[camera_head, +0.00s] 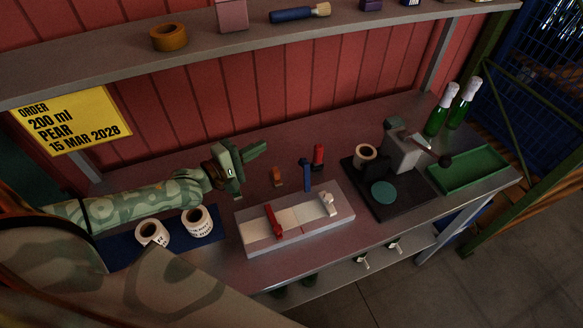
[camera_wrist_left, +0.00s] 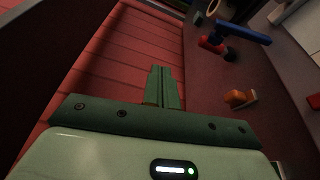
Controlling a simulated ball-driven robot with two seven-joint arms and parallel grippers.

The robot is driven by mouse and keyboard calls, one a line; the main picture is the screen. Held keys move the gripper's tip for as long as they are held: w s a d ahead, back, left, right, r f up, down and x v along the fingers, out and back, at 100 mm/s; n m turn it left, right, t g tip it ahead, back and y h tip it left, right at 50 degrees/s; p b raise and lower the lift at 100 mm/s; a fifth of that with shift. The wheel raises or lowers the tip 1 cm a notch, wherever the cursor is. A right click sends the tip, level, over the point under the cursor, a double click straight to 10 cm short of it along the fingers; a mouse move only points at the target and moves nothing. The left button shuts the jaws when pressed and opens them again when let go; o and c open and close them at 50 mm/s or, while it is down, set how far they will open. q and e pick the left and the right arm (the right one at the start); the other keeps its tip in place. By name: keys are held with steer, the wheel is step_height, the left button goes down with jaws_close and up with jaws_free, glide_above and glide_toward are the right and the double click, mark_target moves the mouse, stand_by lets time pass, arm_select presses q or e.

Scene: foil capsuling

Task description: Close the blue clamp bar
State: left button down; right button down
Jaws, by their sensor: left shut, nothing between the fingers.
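The blue clamp bar (camera_head: 307,176) is behind the pale fixture block (camera_head: 245,243); it also shows at the upper right in the left wrist view (camera_wrist_left: 243,33), where it seems to stick out from a small dark base. Whether it is fully raised I cannot tell. A red bar (camera_head: 319,155) is just beside it, and a small orange piece (camera_head: 277,178) is to its left. My left gripper (camera_head: 261,147) is shut and empty, in the air left of the blue bar and apart from it. Its closed fingers also show in the left wrist view (camera_wrist_left: 162,88). My right gripper is out of view.
A red lever (camera_head: 273,222) and a white one (camera_head: 328,204) sit on the block. A dark base with a press (camera_head: 404,150), a green tray (camera_head: 467,170) and two green bottles (camera_head: 436,121) are at right. A shelf (camera_head: 110,65) runs above.

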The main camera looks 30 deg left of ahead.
mark_target(305, 175)
arm_select(q)
step_height(305, 175, down, 9)
steer(key=b, duration=0.7)
steer(key=w+d, duration=0.6)
steer(key=w, duration=0.1)
steer(key=shift+d, duration=0.2)
